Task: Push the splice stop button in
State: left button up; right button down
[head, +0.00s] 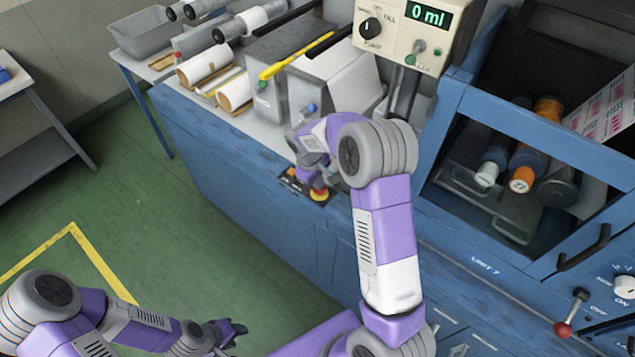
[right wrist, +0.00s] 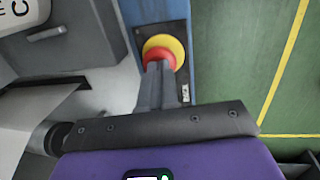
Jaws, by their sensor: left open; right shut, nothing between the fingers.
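The splice stop button is a red mushroom cap on a yellow ring (right wrist: 165,46), set in a dark plate on the blue cabinet's edge. It also shows in the head view (head: 319,194), partly hidden by my right wrist. My right gripper (right wrist: 156,68) is shut and empty, its fingertips overlapping the lower left of the red cap in the right wrist view. I cannot tell whether they touch it or how far in the cap is. In the head view the right fingertips are mostly hidden by my arm. My left gripper (head: 236,329) is open and empty, low over the green floor.
The blue cabinet (head: 240,170) carries grey splicing blocks, paper rolls (head: 203,64) and a yellow-handled tool (head: 296,56). A pump box (head: 413,30) reading 0 ml stands above. A framed bay (head: 530,150) with rollers is at right. A red-knobbed lever (head: 563,328) is at lower right.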

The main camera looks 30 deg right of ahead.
jog(key=shift+s+f, duration=0.3)
jog(key=shift+f, duration=0.4)
jog(key=shift+r, duration=0.1)
jog(key=shift+w+r+p, duration=0.1)
jog(key=shift+r+p, duration=0.4)
jog(key=shift+r, duration=0.05)
jog(key=r+p, duration=0.2)
jog(key=r, duration=0.3)
jog(key=shift+w+a+r+p, duration=0.15)
jog(key=shift+w+a+p, duration=0.15)
jog(key=shift+a+p, duration=0.1)
notch_tip(320, 180, up, 9)
jog(key=a, duration=0.1)
jog(key=shift+a+f+p, duration=0.2)
jog(key=shift+a+p, duration=0.15)
